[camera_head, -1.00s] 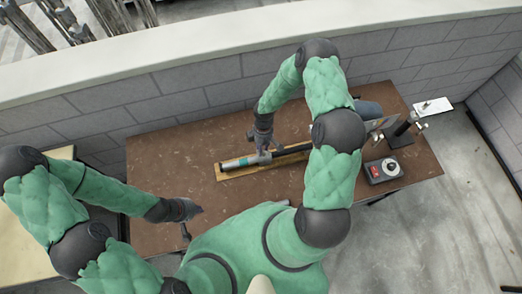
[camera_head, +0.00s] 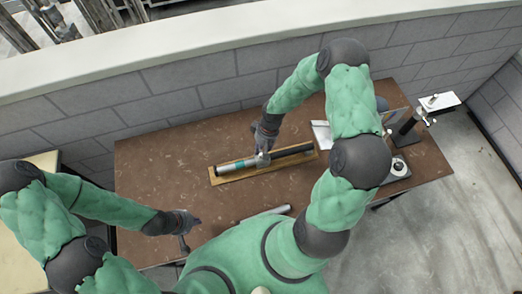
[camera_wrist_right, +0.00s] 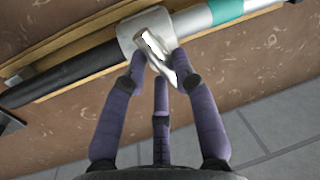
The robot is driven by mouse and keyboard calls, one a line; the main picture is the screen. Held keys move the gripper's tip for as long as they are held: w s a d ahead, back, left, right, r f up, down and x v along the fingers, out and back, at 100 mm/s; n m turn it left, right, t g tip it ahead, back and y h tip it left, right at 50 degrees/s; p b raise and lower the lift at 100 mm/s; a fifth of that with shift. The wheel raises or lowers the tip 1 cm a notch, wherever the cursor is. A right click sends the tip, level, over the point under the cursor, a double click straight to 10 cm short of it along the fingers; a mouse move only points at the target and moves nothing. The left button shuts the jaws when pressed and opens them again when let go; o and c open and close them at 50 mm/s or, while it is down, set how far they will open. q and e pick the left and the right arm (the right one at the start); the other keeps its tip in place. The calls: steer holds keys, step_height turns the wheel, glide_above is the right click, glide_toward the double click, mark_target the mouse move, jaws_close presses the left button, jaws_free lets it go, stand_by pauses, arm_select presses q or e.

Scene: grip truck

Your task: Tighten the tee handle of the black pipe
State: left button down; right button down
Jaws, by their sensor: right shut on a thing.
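The black pipe (camera_head: 293,150) lies on a wooden board (camera_head: 225,178) on the brown table, joined to a silver tube with a teal band (camera_head: 236,165). Its silver tee handle (camera_wrist_right: 156,45) stands on a metal collar in the right wrist view. My right gripper (camera_wrist_right: 160,65) is shut on the tee handle, its dark fingers around it; this gripper also shows over the collar in the head view (camera_head: 263,143). My left gripper (camera_head: 190,221) is over the table's front left, away from the pipe; its fingers are too small to judge.
A loose silver tube (camera_head: 265,214) lies near the front edge, partly hidden by my body. A small control box (camera_head: 398,168) and a dark stand (camera_head: 405,133) are at the right, partly behind my right arm. A block wall (camera_head: 190,85) runs behind; the table's left part is clear.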

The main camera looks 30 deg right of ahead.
steer(key=shift+m+b, duration=0.4)
steer(key=shift+m, duration=0.2)
steer(key=shift+d, duration=0.1)
steer(key=c, duration=0.9)
jaws_free()
steer(key=shift+c, duration=0.2)
step_height(320, 180, up, 12)
steer(key=d, duration=0.2)
steer(key=shift+s+d, duration=0.15)
steer(key=shift+f, duration=0.1)
